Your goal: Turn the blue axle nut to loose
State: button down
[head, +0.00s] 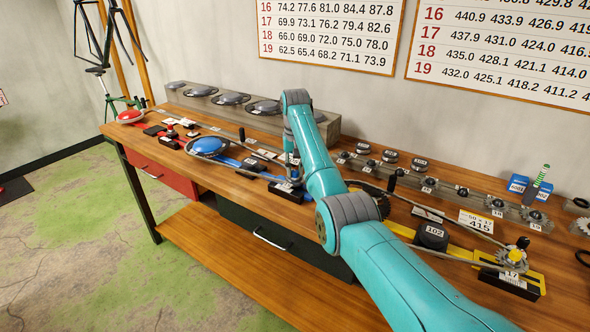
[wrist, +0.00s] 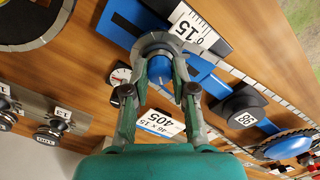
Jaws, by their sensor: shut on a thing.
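The blue axle nut (wrist: 160,70) shows in the wrist view at the end of a blue bar (wrist: 205,75), beside a black block with a label reading 15 (wrist: 192,30). My gripper (wrist: 159,82) has one finger on each side of the nut and is shut on it. A grey toothed ring shows around the nut, partly hidden by the fingers. In the head view my gripper (head: 291,178) is down at the blue bar (head: 240,162), and my arm hides the nut there.
A yellow bar (head: 460,252) with a block marked 102 (head: 432,236) lies to the right. A grey rail with domes (head: 230,98) stands behind.

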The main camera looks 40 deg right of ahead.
aim_at(295, 171)
jog(key=n, duration=0.4)
jog(key=shift+n, duration=2)
jog(key=c, duration=0.9)
grip_release()
jog(key=shift+c, duration=0.2)
jog(key=shift+r, duration=0.1)
notch_tip(295, 171, up, 7)
jog(key=shift+r, duration=0.15)
